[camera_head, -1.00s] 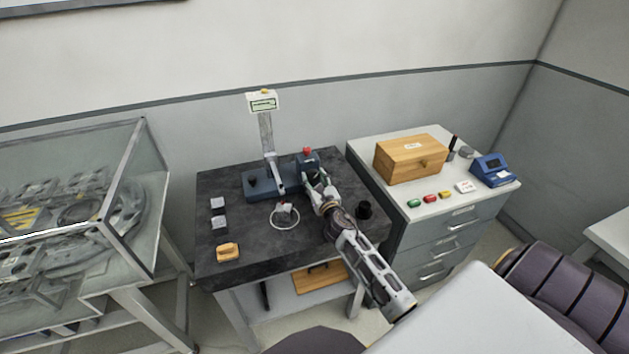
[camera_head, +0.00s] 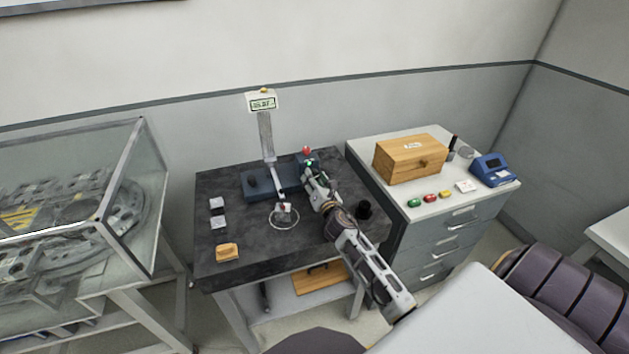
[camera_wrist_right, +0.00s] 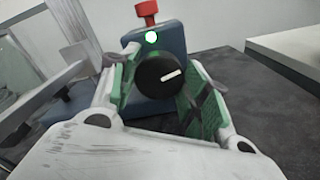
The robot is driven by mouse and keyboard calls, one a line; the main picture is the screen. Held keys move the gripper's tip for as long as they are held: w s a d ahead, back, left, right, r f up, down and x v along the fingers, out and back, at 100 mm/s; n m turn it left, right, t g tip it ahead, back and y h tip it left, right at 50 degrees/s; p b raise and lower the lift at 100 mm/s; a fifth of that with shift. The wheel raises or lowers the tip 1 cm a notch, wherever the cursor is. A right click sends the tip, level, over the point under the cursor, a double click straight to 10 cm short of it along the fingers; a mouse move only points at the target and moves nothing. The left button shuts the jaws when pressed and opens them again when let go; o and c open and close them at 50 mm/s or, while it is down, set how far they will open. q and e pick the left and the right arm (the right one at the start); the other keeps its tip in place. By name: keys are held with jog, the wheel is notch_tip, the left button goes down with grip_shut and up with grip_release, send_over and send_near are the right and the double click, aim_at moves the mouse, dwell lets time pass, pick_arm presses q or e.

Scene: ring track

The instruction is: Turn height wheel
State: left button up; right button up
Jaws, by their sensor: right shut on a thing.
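The height wheel is a black round knob (camera_wrist_right: 158,74) with a white mark, on the front of a blue housing (camera_wrist_right: 181,42). My right gripper (camera_wrist_right: 156,84) has its green-padded fingers on either side of the knob and is shut on it. In the head view my right gripper (camera_head: 313,176) reaches the housing and hides the knob. A grey column (camera_head: 265,135) with a display (camera_head: 262,103) stands on the blue base. Its slanted arm (camera_head: 276,178) ends above a small light block (camera_head: 284,208) inside a white ring. Whether they touch is unclear. My left gripper is out of view.
A red button (camera_wrist_right: 146,8) and a lit green lamp (camera_wrist_right: 152,37) top the housing. Grey blocks (camera_head: 217,204), a yellow-orange block (camera_head: 228,251) and a black cup (camera_head: 364,210) stand on the dark table. A drawer cabinet with a wooden box (camera_head: 411,160) is at right.

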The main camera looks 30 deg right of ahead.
jog(key=o, duration=1)
jog(key=shift+v, duration=6)
jog(key=shift+s+a, duration=0.1)
